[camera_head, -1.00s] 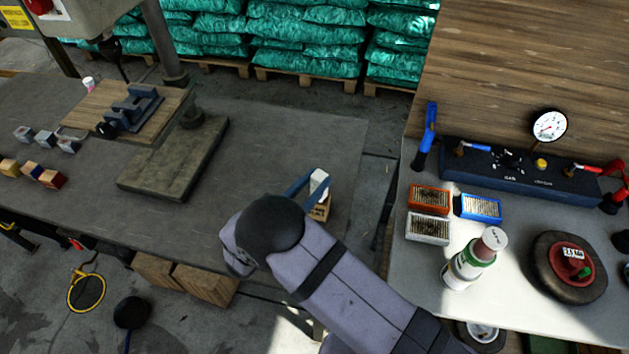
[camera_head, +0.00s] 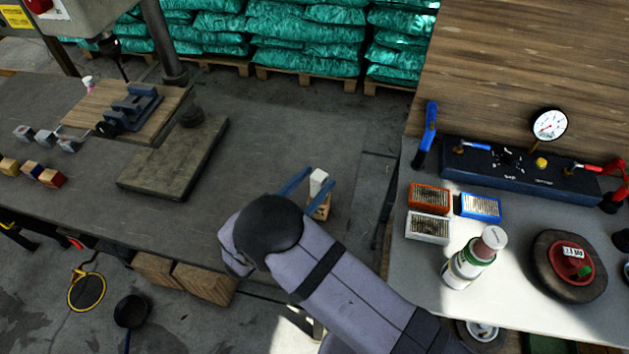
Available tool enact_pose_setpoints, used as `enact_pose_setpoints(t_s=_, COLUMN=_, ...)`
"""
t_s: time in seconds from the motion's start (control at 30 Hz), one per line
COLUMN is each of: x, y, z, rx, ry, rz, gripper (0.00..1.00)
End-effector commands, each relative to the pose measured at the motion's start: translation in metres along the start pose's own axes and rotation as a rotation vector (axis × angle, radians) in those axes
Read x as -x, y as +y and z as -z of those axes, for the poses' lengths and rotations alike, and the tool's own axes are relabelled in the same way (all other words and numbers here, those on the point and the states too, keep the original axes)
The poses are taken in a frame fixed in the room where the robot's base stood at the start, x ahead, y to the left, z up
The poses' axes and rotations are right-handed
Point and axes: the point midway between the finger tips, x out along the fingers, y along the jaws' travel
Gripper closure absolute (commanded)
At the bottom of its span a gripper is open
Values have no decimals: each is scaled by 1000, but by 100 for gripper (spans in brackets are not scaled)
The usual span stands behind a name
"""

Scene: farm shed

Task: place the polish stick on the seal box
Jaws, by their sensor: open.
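A small white block, which I take to be the polish stick (camera_head: 318,178), stands upright at the right end of the dark bench. Directly below it is a small tan box with a dark marking, which I take to be the seal box (camera_head: 322,210). The stick appears to rest on the box's top, though their contact is partly hidden. My gripper (camera_head: 319,176) is open, with one blue finger on each side of the stick. The left finger shows a gap from the stick. My arm hides the gripper's base and part of the box.
A dark slab (camera_head: 172,165) and a wooden board (camera_head: 105,98) with a blue fixture lie left on the bench. Small blocks (camera_head: 32,171) sit at its left. A white-topped table (camera_head: 415,283) with a bottle (camera_head: 470,262) and small boxes stands right, across a gap.

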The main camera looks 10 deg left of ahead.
Motion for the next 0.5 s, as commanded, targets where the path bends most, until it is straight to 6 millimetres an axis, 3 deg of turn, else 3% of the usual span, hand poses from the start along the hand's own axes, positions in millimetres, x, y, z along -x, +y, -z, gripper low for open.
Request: enact_pose_setpoints(t_s=0.5, x=86, y=-1, z=-3, rx=-1, ry=0, rz=5, gripper=54)
